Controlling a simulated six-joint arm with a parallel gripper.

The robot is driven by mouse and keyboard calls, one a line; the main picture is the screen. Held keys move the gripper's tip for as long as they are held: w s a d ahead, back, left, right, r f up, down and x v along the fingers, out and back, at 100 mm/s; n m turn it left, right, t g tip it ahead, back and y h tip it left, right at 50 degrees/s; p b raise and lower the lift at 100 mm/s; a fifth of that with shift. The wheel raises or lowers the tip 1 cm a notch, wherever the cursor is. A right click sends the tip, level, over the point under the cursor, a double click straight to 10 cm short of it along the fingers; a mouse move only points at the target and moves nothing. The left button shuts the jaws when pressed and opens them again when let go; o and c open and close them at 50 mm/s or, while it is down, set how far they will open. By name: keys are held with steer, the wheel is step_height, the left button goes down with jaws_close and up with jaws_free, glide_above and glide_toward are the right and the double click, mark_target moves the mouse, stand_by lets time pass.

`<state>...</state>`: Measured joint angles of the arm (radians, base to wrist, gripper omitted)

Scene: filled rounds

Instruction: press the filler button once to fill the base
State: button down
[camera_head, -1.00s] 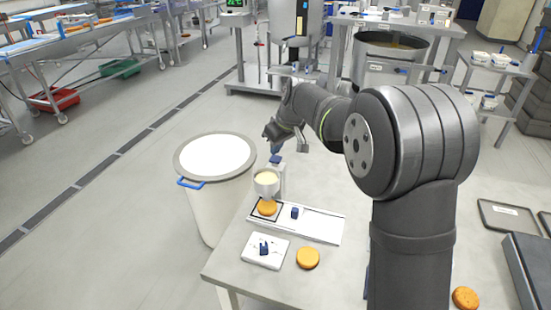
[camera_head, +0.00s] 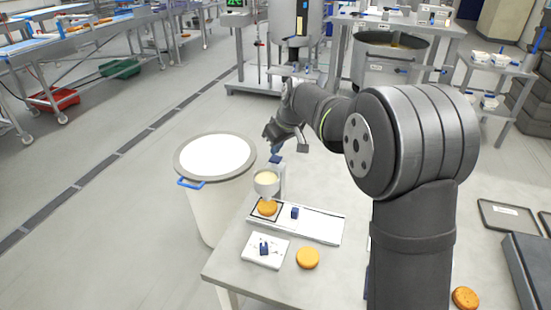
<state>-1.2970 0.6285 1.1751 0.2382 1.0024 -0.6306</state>
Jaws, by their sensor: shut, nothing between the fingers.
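The filler stands at the far left of the table, with a clear funnel (camera_head: 266,184) of pale cream. Its blue button (camera_head: 275,159) is on top, behind the funnel. An orange-brown base (camera_head: 267,208) sits below the funnel inside a black square outline on a white plate. No filling is clearly visible on the base's top at this size. My gripper (camera_head: 277,150) is shut and empty, pointing down right above the button. I cannot tell whether its tips touch the button.
A small blue block (camera_head: 295,213) stands on the white plate (camera_head: 322,227). A white board with a dark blue piece (camera_head: 264,249) lies in front. Another round (camera_head: 308,258) is on the table, and one (camera_head: 465,298) lies at right. A large white-topped bin (camera_head: 215,155) stands left of the table.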

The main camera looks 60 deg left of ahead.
steer(key=shift+f, duration=0.1)
steer(key=shift+f, duration=1.35)
steer(key=shift+r, duration=1.45)
steer(key=shift+r, duration=3)
steer(key=shift+f, duration=0.1)
